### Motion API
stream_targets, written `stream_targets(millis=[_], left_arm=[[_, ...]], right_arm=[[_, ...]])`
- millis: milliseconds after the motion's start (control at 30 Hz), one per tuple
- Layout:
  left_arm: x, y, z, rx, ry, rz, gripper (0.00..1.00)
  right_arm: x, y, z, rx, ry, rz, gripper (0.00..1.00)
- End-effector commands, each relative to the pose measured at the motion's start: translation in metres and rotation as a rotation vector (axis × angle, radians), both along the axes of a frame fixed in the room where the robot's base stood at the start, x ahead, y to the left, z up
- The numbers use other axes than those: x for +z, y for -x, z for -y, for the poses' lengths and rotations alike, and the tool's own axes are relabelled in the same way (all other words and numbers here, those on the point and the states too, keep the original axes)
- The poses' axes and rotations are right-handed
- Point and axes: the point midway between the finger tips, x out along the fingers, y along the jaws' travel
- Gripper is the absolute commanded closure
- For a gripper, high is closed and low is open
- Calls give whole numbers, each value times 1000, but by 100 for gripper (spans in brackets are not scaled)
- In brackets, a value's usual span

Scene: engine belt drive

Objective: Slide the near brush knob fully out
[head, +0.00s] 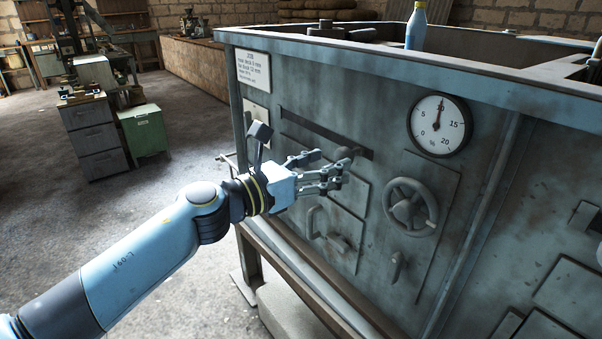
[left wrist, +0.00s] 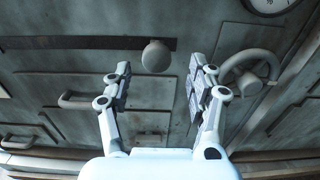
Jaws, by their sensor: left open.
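The brush knob (head: 344,153) is a dull grey round knob on the dark horizontal slot (head: 310,129) in the machine's side panel. It sits near the slot's right end. My left gripper (head: 329,168) is open just in front of the panel, with its fingers pointing at the knob. In the left wrist view the knob (left wrist: 156,56) shows between the two open fingers (left wrist: 161,68), a little beyond their tips. The fingers appear apart from it, and nothing is held. My right gripper is not in view.
A spoked handwheel (head: 411,207) and a round dial gauge (head: 439,124) are on the panel right of the knob. A bar handle (head: 313,224) is below the gripper. A blue bottle (head: 416,27) stands on top. Open floor (head: 120,215) lies left.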

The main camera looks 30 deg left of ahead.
Motion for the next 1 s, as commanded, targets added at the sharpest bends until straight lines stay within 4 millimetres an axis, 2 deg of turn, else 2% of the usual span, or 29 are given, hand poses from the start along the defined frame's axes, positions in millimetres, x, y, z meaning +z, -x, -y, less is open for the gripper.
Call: stream_targets(millis=[100,333,500,1000], left_arm=[[-1,26,-11,-2,-4,-3,42],[-1,57,-23,-3,-2,-1,42],[0,62,-25,-2,0,0,42],[-1,63,-23,1,10,-3,42]], right_arm=[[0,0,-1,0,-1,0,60],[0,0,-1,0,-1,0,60],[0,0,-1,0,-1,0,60],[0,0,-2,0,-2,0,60]])
